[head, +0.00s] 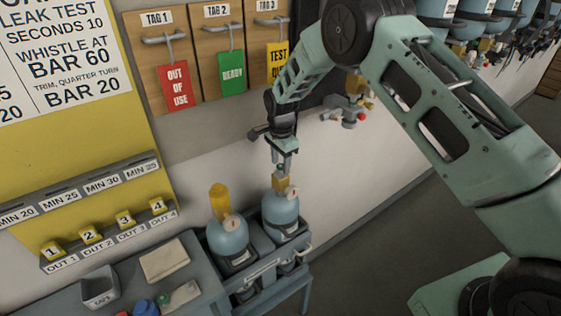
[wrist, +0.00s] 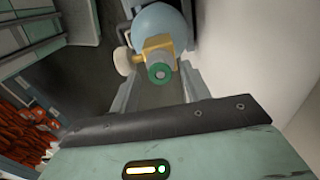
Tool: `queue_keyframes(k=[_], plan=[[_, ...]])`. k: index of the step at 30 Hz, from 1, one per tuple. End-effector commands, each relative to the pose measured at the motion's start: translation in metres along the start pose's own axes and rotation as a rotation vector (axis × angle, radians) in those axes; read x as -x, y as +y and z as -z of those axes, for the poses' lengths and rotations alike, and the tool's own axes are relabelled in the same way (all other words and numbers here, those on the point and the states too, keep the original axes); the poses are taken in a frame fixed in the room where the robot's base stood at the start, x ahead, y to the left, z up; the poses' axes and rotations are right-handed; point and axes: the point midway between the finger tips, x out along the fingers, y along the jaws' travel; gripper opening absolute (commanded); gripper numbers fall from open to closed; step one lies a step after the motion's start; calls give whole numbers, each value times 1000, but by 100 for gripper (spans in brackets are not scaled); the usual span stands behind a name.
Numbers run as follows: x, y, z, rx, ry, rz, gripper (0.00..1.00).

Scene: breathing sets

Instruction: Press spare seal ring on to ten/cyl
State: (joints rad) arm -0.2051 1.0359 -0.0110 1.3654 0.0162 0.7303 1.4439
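A blue cylinder (head: 283,215) stands upright in the right bay of the rack, with a brass valve (head: 281,182) on top and a small gauge on its side. In the wrist view the brass valve (wrist: 153,43) carries a grey round outlet with a green ring (wrist: 159,72) at its near end, which may be the seal ring. My gripper (head: 284,166) is directly above this valve, pointing down. In the wrist view its two fingers stand apart, one on each side of the outlet, and look clear of it. I cannot read which cylinder is ten.
A second blue cylinder (head: 228,238) with a yellow top stands close on the left in the rack (head: 262,268). The bench (head: 205,293) holds a grey bin (head: 99,287), a beige pad (head: 164,260) and small green and blue items. A wall rises close behind the rack.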

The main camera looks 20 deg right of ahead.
Motion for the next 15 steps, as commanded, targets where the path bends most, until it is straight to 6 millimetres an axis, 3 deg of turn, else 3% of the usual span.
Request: queue_keyframes(k=[8, 15], plan=[[12, -2, 0, 1, 1, 5, 47], [49, -1, 0, 0, 0, 5, 47]])
